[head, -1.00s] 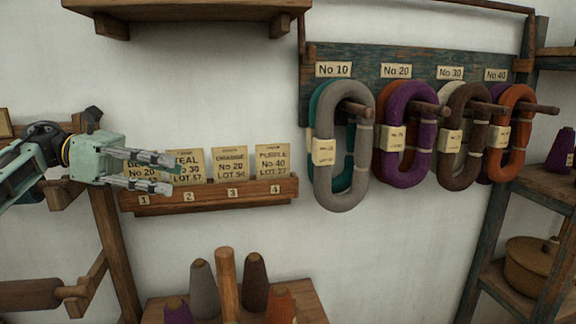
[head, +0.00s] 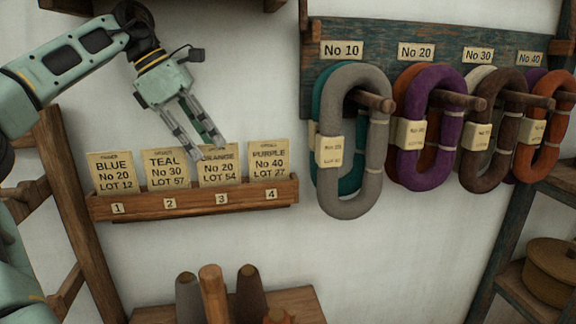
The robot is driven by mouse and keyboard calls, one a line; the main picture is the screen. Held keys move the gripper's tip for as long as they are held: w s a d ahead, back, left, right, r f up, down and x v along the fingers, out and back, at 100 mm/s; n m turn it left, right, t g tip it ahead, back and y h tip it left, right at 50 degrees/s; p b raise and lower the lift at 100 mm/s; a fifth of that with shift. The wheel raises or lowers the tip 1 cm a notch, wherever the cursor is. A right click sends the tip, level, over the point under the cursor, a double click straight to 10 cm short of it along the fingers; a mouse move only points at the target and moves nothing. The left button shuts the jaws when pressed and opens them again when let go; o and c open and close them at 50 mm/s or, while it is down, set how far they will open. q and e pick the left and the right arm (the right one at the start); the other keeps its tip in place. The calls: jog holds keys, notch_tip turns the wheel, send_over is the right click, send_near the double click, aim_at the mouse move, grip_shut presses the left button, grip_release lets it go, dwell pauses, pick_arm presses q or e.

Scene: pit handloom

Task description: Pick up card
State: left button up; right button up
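Several cards stand upright in a wooden rack on the wall, in slots numbered 1 to 4. From the left they are the blue card (head: 113,174), the teal card (head: 166,170), the orange card (head: 219,172) and the purple card (head: 269,163). My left gripper (head: 207,146) is open and empty and points down. Its fingertips are in front of or just above the top of the orange card and hide part of its heading. I cannot tell whether they touch it. My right gripper is not in view.
The wooden card rack (head: 196,206) is fixed to the wall. A board with pegs holds several yarn rings, the grey ring (head: 369,190) hanging closest to the rack's right end. Below stands a table with yarn cones (head: 250,293). Bare wall lies above the cards.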

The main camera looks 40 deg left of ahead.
pick_arm(q)
jog(key=shift+f+g+y, duration=0.15)
jog(key=shift+g+y, duration=0.15)
jog(key=shift+g, duration=0.2)
jog(key=p, duration=0.4)
send_near(269, 155)
jog(key=x, duration=0.4)
jog(key=shift+s+a+f, duration=0.25)
jog(key=shift+a+f, duration=0.05)
jog(key=shift+f, duration=0.15)
jog(key=shift+w+d, duration=0.15)
jog(key=shift+w, duration=0.25)
jog(key=x, duration=0.2)
jog(key=p+x, duration=0.1)
jog(key=x, duration=0.1)
jog(key=shift+w+d+f+p, duration=0.15)
jog(key=shift+d+f+p, duration=0.1)
jog(key=shift+d+p, duration=0.05)
jog(key=shift+w+f, duration=0.15)
jog(key=shift+f, duration=0.2)
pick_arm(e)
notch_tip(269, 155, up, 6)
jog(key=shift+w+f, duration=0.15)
pick_arm(q)
jog(key=shift+c, duration=0.4)
